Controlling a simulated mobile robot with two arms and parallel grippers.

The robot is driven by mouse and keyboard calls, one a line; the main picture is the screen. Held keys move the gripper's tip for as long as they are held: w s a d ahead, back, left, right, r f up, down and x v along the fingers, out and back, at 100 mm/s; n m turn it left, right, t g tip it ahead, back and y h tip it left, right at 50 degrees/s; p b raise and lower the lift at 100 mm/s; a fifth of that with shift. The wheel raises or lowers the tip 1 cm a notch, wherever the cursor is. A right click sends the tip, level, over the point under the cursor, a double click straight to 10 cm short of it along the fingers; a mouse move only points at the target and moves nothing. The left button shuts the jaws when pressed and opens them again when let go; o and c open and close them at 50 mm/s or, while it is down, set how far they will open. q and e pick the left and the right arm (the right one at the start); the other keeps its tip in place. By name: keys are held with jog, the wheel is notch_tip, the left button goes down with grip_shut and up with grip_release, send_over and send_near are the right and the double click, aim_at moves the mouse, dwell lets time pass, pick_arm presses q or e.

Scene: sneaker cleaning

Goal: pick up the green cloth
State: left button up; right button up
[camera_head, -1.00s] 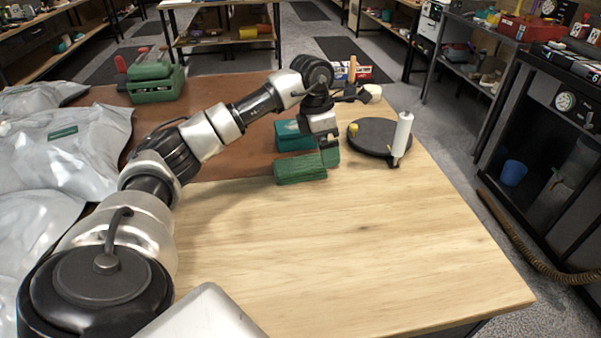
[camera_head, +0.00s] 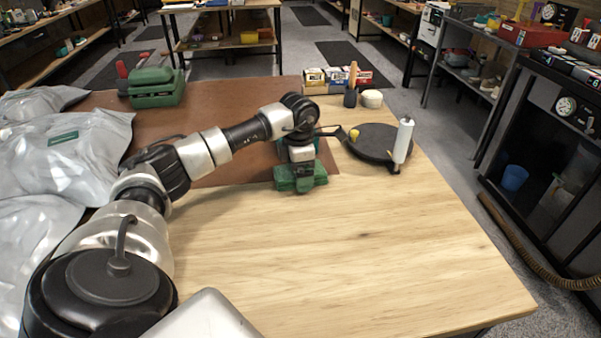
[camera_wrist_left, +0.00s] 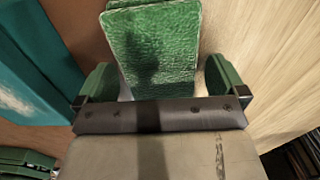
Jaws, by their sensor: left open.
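The green cloth (camera_wrist_left: 155,45) is a folded, textured pad on the light wood table (camera_head: 330,265). In the left wrist view it lies between the two green fingers of my left gripper (camera_wrist_left: 160,86), one on each side. My left gripper is open, with a gap visible beside the cloth. In the head view my left gripper (camera_head: 301,180) points down over the cloth and hides much of it. Fingers and cloth have a similar green there, so contact is hard to tell. My right gripper is not in view.
A teal item (camera_wrist_left: 35,60) lies close beside the cloth. A round black plate (camera_head: 372,143) with a white roller (camera_head: 403,140) stands to the right. A green toolbox-like object (camera_head: 155,86) and silvery bags (camera_head: 75,150) are at the left. The front table area is clear.

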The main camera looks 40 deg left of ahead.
pick_arm(q)
jog(key=shift+f, duration=0.45)
jog(key=shift+c, duration=0.3)
jog(key=c, duration=0.9)
jog(key=shift+r, duration=0.1)
jog(key=shift+r, duration=0.5)
notch_tip(320, 180, up, 3)
jog(key=shift+f+b, duration=0.15)
jog(key=shift+b, duration=0.25)
jog(key=w+d+r, duration=0.2)
jog(key=w, duration=0.1)
jog(key=w+d+r, duration=0.2)
jog(key=w, duration=0.1)
jog(key=w+d+r+b, duration=0.1)
jog(key=w+d+r, duration=0.1)
jog(key=w+r, duration=0.1)
jog(key=shift+w+d+r, duration=0.1)
jog(key=shift+w+d, duration=0.2)
jog(key=shift+w, duration=0.05)
